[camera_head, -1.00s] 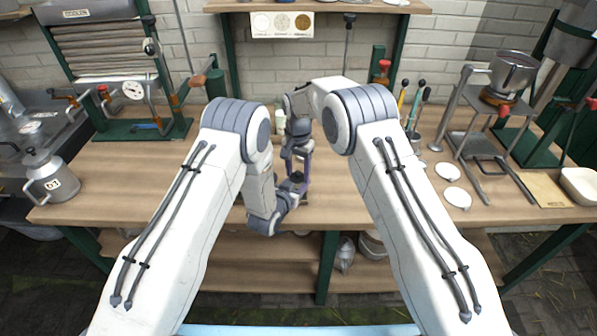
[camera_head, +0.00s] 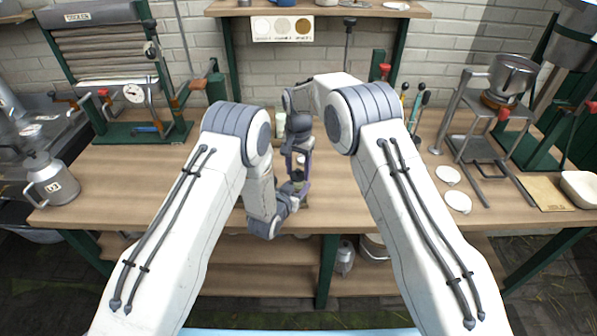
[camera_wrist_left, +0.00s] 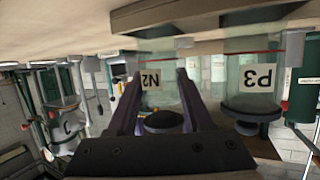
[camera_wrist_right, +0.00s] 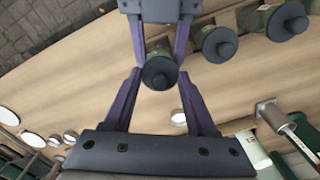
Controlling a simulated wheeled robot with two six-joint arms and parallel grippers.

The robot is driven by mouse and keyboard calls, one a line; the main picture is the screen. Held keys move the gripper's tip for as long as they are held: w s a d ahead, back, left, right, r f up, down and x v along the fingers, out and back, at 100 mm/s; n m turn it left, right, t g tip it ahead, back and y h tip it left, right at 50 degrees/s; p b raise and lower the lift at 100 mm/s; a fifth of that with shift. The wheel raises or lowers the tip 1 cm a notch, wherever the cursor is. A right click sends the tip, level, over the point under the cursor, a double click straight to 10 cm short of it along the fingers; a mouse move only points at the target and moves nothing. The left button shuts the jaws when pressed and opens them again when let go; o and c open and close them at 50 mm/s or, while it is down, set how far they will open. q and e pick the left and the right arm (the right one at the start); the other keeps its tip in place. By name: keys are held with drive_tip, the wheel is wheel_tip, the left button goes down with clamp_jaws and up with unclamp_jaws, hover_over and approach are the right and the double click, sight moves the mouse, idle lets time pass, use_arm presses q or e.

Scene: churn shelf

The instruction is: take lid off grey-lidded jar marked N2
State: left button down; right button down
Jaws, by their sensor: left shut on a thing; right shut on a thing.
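The clear jar marked N2 (camera_wrist_left: 151,82) appears upside down in the left wrist view, between the fingers of my left gripper (camera_wrist_left: 160,76), which is shut on it. Its grey lid (camera_wrist_right: 160,72) with a round knob shows from above in the right wrist view. My right gripper (camera_wrist_right: 160,77) is shut on this lid, its fingertips on either side. The left gripper's fingers reach the same jar from the opposite side. In the head view my grippers meet at the middle of the bench and hide most of the jar. I cannot tell whether the lid is seated or slightly raised.
Grey-lidded jars (camera_wrist_right: 220,45) stand in a row in the right wrist view. White discs (camera_head: 458,201) and a metal stand (camera_head: 480,150) are to the right; the bench (camera_head: 130,185) is clear at front left.

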sight(298, 169)
drive_tip(key=shift+r, duration=2.05)
use_arm(q)
drive_tip(key=shift+c, duration=1.2)
unclamp_jaws()
drive_tip(key=shift+s, duration=0.1)
use_arm(e)
drive_tip(key=shift+f, duration=0.1)
